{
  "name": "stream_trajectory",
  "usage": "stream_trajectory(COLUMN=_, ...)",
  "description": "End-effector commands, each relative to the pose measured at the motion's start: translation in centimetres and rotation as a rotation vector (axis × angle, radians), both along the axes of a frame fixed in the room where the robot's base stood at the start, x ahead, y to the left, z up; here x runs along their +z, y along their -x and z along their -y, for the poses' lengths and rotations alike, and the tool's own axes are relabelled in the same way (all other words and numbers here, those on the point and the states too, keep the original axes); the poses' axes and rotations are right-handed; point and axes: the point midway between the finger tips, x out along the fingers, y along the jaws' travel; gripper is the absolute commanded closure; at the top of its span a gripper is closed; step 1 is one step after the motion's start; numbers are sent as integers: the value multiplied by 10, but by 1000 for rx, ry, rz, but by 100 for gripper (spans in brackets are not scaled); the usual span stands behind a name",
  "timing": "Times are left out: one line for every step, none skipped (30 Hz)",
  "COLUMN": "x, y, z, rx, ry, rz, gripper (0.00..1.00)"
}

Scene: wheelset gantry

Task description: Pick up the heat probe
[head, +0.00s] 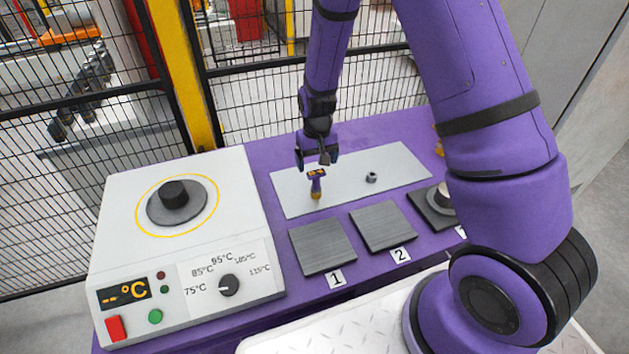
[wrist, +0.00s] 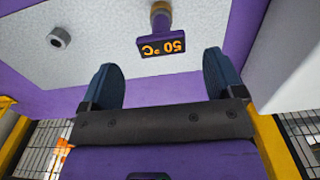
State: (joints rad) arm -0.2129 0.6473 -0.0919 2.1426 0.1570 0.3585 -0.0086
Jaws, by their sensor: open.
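The heat probe (head: 316,184) is a small purple and yellow tool standing upright on a light grey plate (head: 290,200). In the wrist view the heat probe (wrist: 162,32) shows a dark display reading 50 °C in yellow. My gripper (head: 317,160) is open and empty, just behind and above the probe in the head view. In the wrist view my gripper (wrist: 160,78) has its two blue fingers spread apart. The probe's display lies between and beyond the fingertips there, apart from both.
A small metal ring (head: 371,177) lies on the plate, right of the probe. A white heater (head: 120,220) with a dial stands left. Dark pads 1 (head: 320,247) and 2 (head: 383,226) lie in front. A third pad bearing a round part is partly hidden by my arm.

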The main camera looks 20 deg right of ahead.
Motion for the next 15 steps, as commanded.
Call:
stream_trajectory(x=-8, y=0, z=0, rx=-1, ry=0, rz=-3, gripper=13)
stream_trajectory(x=-11, y=0, z=0, rx=-1, ry=0, rz=-2, gripper=13)
stream_trajectory(x=-15, y=0, z=0, rx=-1, ry=0, rz=-1, gripper=13)
stream_trajectory(x=-17, y=0, z=0, rx=-1, ry=0, rz=-1, gripper=13)
stream_trajectory(x=-19, y=0, z=0, rx=-1, ry=0, rz=-1, gripper=13)
stream_trajectory(x=-21, y=0, z=0, rx=-1, ry=0, rz=-1, gripper=13)
stream_trajectory(x=-22, y=0, z=0, rx=-1, ry=0, rz=0, gripper=13)
stream_trajectory(x=-24, y=0, z=0, rx=-1, ry=0, rz=0, gripper=13)
stream_trajectory(x=-26, y=0, z=-1, rx=-1, ry=0, rz=0, gripper=13)
stream_trajectory(x=-29, y=0, z=-1, rx=-1, ry=0, rz=0, gripper=13)
stream_trajectory(x=-33, y=1, z=-1, rx=-1, ry=0, rz=-1, gripper=13)
stream_trajectory(x=-38, y=1, z=-1, rx=-1, ry=0, rz=-3, gripper=13)
stream_trajectory(x=-43, y=1, z=-2, rx=-1, ry=0, rz=-3, gripper=13)
stream_trajectory(x=-47, y=1, z=-2, rx=-1, ry=0, rz=-2, gripper=13)
stream_trajectory(x=-53, y=1, z=-2, rx=0, ry=0, rz=-3, gripper=13)
